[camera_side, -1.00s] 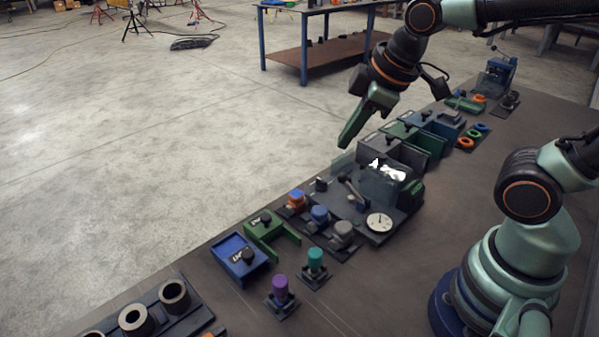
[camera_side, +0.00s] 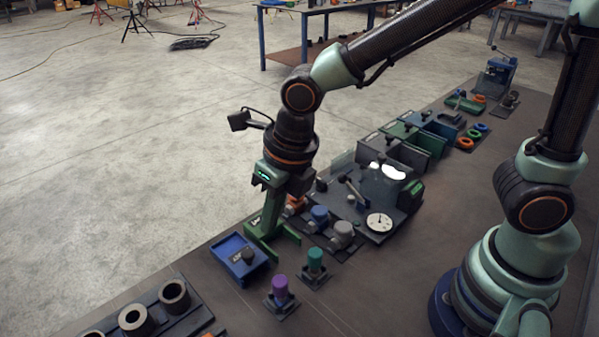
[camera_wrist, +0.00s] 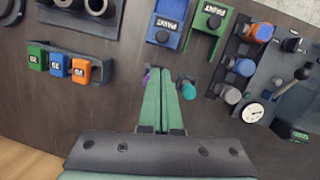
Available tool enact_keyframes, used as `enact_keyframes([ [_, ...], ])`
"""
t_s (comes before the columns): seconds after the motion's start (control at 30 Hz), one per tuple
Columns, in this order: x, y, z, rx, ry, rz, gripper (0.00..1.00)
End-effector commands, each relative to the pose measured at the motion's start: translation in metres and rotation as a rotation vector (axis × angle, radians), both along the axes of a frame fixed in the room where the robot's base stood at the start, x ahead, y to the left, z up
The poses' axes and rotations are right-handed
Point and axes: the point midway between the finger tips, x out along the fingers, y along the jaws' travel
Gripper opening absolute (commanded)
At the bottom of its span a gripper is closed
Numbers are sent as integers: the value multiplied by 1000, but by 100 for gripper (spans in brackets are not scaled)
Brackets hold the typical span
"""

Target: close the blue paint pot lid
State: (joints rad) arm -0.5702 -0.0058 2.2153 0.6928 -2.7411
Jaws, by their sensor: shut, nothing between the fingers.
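The blue paint pot (camera_side: 233,268) stands on the bench at lower centre in the side view. A label and a black knob (camera_side: 248,255) show on its top. In the wrist view the blue paint pot (camera_wrist: 168,38) is near the top, beyond my fingertips. I cannot tell how far its lid is open. My gripper (camera_side: 260,238) points down with its long green fingers together and empty. In the side view it overlaps the green paint pot (camera_side: 285,241), just behind and right of the blue one; contact is unclear. The shut fingers also show in the wrist view (camera_wrist: 161,72).
A purple knob (camera_side: 280,288) and a teal knob (camera_side: 316,260) stand in front of the pots. A panel with a dial (camera_side: 379,222) and coloured knobs lies to the right. A dark rack of rings (camera_side: 134,317) lies left. Bare bench lies between.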

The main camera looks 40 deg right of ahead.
Motion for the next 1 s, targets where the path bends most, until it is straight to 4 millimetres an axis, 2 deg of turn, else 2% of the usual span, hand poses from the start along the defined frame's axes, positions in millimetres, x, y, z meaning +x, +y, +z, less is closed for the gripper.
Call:
enact_keyframes([
  [0.1,-1,6,-4,-17,-4,84,0],
  [0.27,0,7,-14,-23,-4,102,0],
  [0.7,15,10,-78,-25,-3,97,0],
  [1.0,21,12,-99,-24,-8,96,0],
])
